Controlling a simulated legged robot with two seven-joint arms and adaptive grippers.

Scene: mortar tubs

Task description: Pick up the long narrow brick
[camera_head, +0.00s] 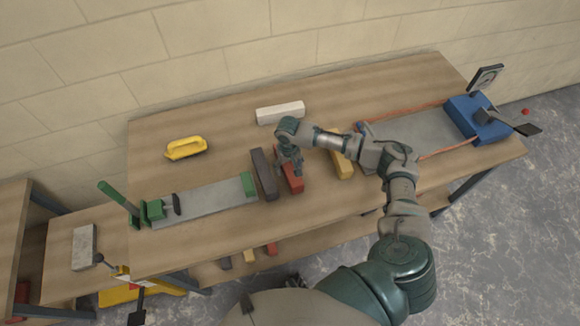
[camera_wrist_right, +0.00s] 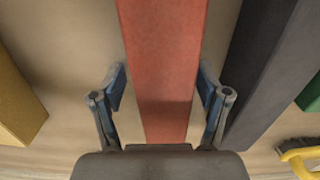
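Several bricks lie on the wooden table: a red one (camera_head: 293,180), a dark grey one (camera_head: 264,174), a yellow one (camera_head: 340,156) and a white one (camera_head: 280,112). The dark grey and red bricks both look long and narrow. My right gripper (camera_head: 289,163) is over the red brick and hides part of it. In the right wrist view, the open fingers (camera_wrist_right: 160,88) stand on either side of the red brick (camera_wrist_right: 163,50), and I see no firm grip. The dark grey brick (camera_wrist_right: 265,60) is close beside the right-hand finger there. My left gripper is not in view.
A grey board with green ends (camera_head: 205,199) lies left of the dark brick, with a yellow float (camera_head: 186,148) behind it. The back wall (camera_head: 200,60) borders the table.

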